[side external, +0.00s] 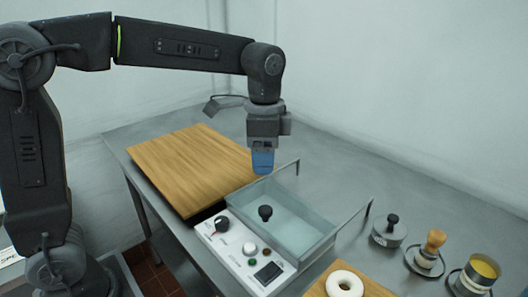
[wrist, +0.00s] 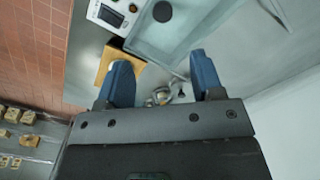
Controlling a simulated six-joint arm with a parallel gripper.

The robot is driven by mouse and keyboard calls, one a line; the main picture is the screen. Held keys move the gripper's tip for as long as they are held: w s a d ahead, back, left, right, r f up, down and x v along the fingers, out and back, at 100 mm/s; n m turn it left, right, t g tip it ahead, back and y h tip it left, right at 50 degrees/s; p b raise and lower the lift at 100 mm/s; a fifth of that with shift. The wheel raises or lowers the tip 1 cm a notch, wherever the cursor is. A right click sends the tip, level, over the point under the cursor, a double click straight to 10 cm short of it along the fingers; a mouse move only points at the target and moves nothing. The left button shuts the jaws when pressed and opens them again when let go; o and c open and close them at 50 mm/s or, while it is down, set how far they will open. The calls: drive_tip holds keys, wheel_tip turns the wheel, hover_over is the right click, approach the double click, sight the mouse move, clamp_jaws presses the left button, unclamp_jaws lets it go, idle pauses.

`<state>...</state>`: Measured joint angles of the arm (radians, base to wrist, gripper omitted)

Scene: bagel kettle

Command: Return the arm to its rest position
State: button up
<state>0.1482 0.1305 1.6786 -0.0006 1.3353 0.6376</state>
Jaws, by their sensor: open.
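My gripper (side external: 263,163) has blue fingers and hangs pointing down above the back left of the kettle tank (side external: 287,193). In the wrist view my gripper (wrist: 163,82) shows its two blue fingers spread apart with nothing between them.
A large wooden board (side external: 190,165) lies left of the tank. A white control panel (side external: 243,252) fronts the tank. Thin rails rise beside the tank.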

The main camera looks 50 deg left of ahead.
drive_tip(key=shift+r, duration=0.1)
drive_tip(key=s+a+f+n+t, duration=0.1)
drive_tip(key=s+n, duration=0.3)
drive_tip(key=s, duration=0.4)
drive_tip(key=s+a+f+n+t, duration=0.1)
drive_tip(key=s+a+n+t, duration=0.3)
drive_tip(key=s, duration=0.5)
drive_tip(key=shift+a+f+n+t, duration=0.2)
drive_tip(key=shift+a+n+t, duration=0.15)
drive_tip(key=shift+n, duration=0.15)
idle(0.9)
